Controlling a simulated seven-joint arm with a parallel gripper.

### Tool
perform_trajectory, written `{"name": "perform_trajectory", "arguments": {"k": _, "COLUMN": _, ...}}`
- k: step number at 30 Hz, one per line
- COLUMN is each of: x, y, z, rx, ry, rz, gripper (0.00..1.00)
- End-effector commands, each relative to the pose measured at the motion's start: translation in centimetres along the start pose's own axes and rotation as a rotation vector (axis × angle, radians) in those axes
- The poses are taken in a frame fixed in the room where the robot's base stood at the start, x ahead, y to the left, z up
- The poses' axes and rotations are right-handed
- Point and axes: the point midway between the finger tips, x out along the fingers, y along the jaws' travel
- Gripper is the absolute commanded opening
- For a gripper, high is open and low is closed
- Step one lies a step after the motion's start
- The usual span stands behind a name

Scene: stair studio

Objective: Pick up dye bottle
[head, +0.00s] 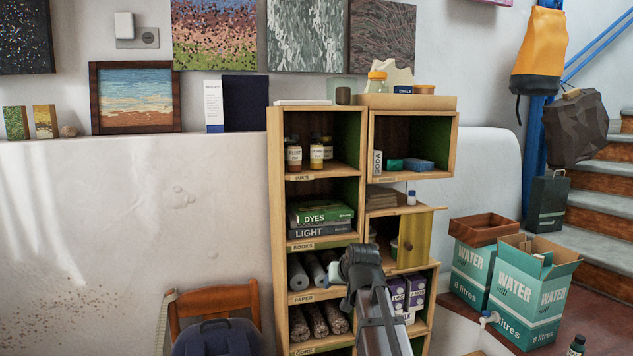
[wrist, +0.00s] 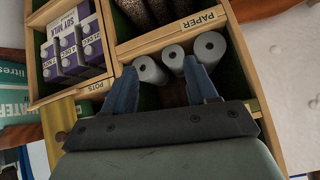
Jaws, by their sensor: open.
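No bottle in view has a readable dye label. Several small bottles (head: 316,152) with pale labels stand upright on the shelf marked INKS. A small white bottle (head: 411,198) with a blue cap stands on the ledge above the yellow door. A dark bottle (head: 577,346) is partly cut off at the lower right; I cannot tell which is the dye bottle. My gripper (head: 346,284) is in front of the lower shelf unit, apart from all these bottles. In the wrist view my gripper (wrist: 160,68) is open, its fingers towards grey paper rolls (wrist: 174,58), with nothing seen held.
The wooden shelf unit (head: 276,220) holds books, including a green DYES book (head: 325,213), and purple cartons (head: 416,290). The yellow door (head: 414,240) stands at its right. Water boxes (head: 533,290) stand right of it; a chair (head: 215,297) is at lower left.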

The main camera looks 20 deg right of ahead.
Motion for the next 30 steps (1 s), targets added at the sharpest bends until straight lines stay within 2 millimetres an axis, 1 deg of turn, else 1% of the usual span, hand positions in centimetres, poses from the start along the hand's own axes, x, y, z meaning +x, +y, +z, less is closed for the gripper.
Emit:
{"name": "perform_trajectory", "arguments": {"k": 1, "x": -1.4, "y": -0.2, "z": -2.1, "rx": -0.002, "ry": 0.038, "rz": -0.007, "gripper": 0.57}}
{"name": "perform_trajectory", "arguments": {"k": 5, "x": -5.2, "y": -1.0, "z": -6.6, "rx": -0.011, "ry": 0.135, "rz": -0.030, "gripper": 0.57}}
{"name": "perform_trajectory", "arguments": {"k": 6, "x": -6.4, "y": -1.2, "z": -8.0, "rx": -0.015, "ry": 0.165, "rz": -0.038, "gripper": 0.57}}
{"name": "perform_trajectory", "arguments": {"k": 9, "x": -9.3, "y": -1.9, "z": -11.1, "rx": -0.024, "ry": 0.238, "rz": -0.057, "gripper": 0.57}}
{"name": "perform_trajectory", "arguments": {"k": 17, "x": -16.1, "y": -4.1, "z": -18.1, "rx": -0.058, "ry": 0.419, "rz": -0.114, "gripper": 0.57}}
{"name": "perform_trajectory", "arguments": {"k": 19, "x": -18.0, "y": -4.9, "z": -21.0, "rx": -0.072, "ry": 0.492, "rz": -0.140, "gripper": 0.57}}
{"name": "perform_trajectory", "arguments": {"k": 21, "x": -18.3, "y": -5.5, "z": -23.2, "rx": -0.088, "ry": 0.563, "rz": -0.168, "gripper": 0.57}}
{"name": "perform_trajectory", "arguments": {"k": 24, "x": -19.3, "y": -6.0, "z": -25.0, "rx": -0.110, "ry": 0.656, "rz": -0.187, "gripper": 0.57}}
{"name": "perform_trajectory", "arguments": {"k": 30, "x": -20.9, "y": -6.0, "z": -26.6, "rx": -0.174, "ry": 0.781, "rz": -0.159, "gripper": 0.57}}
